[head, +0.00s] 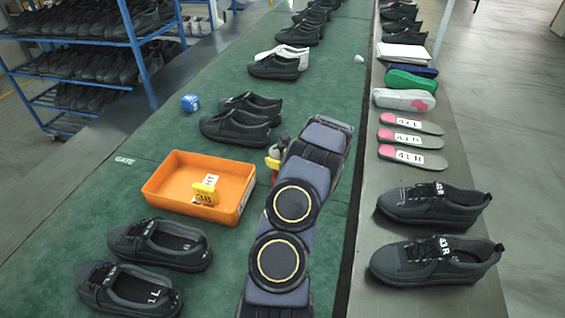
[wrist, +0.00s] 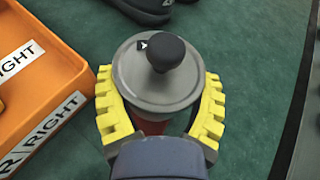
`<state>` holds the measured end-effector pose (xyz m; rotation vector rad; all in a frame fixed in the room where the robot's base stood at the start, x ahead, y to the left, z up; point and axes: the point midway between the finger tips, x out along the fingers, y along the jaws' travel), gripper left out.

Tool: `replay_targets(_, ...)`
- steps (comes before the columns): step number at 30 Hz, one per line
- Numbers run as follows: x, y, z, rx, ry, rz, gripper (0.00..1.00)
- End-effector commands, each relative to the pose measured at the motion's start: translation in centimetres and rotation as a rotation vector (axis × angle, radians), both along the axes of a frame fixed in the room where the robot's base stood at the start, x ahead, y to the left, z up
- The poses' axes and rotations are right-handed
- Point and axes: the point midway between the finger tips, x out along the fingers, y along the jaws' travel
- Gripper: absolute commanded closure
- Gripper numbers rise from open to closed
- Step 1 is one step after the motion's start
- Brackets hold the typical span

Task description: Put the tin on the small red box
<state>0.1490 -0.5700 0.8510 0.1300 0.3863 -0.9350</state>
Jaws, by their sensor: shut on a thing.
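A round grey-lidded container with a black knob, which looks like the tin (wrist: 150,82), stands between the yellow fingers of my gripper (wrist: 160,118) in the wrist view. The fingers are shut on its sides. Red shows below the lid, between the fingers; I cannot tell whether it is the tin's side or something beneath. In the head view my gripper (head: 273,161) is mostly behind my arm, right of the orange tray. I cannot make out a small red box in either view; my arm hides part of the mat.
The orange tray (head: 165,205) with a yellow tag (head: 205,192) is close on the left. Black shoes (head: 237,130) stand behind it and more (head: 160,243) in front. A blue cube (head: 190,103) lies farther back. Shoes and insoles (head: 408,137) line the grey strip at right.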

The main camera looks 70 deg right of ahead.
Motion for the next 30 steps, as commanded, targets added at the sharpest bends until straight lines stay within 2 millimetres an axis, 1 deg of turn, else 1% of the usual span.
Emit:
replay_targets(3, -0.1, -0.1, -1.5, -0.003, -0.002, -0.001, 0.65)
replay_targets(5, 0.0, -0.1, -2.0, -0.004, -0.003, -0.001, 0.65)
replay_targets(17, 0.0, -0.2, -2.3, -0.008, -0.005, -0.001, 0.65)
replay_targets(18, 0.0, -0.1, -2.3, -0.006, -0.004, -0.001, 0.15)
replay_targets(19, 0.0, -0.1, -2.3, -0.006, -0.004, -0.001, 0.02)
replay_targets(20, 0.0, -0.1, -2.3, -0.005, -0.003, -0.001, 0.0)
replay_targets(30, 0.0, 0.0, -2.1, -0.002, -0.002, 0.0, 0.0)
